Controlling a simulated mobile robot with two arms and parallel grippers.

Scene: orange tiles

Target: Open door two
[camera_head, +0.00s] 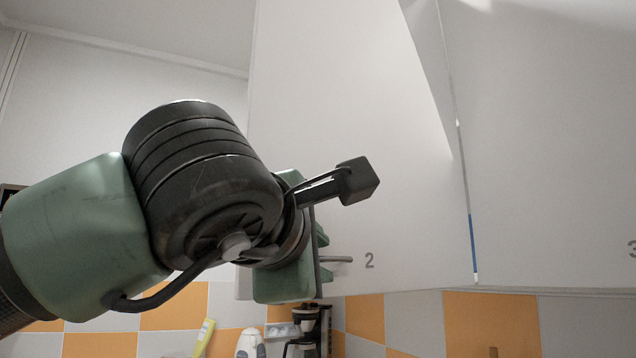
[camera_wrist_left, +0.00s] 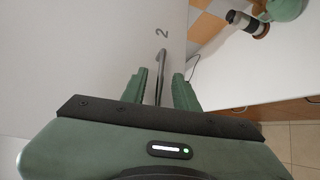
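Door two (camera_head: 370,130) is a white cabinet door with a grey number 2 low on its face. Its thin metal bar handle (camera_head: 338,259) is left of the number, partly hidden by my left gripper (camera_head: 322,250). In the left wrist view the handle (camera_wrist_left: 161,72) runs between the two green fingers of my left gripper (camera_wrist_left: 160,92). The fingers are apart, with a gap visible on each side of the bar. The door (camera_wrist_left: 120,50) fills the left of that view. I cannot tell whether it stands slightly ajar. My right gripper is not seen.
A white door marked 3 (camera_head: 550,150) is on the right; a narrow gap with a blue strip lies between the doors. Below are orange and white tiles (camera_head: 490,322), a coffee maker (camera_head: 305,330) and a white kettle-like item (camera_head: 250,345). The wrist view shows a white counter (camera_wrist_left: 250,75).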

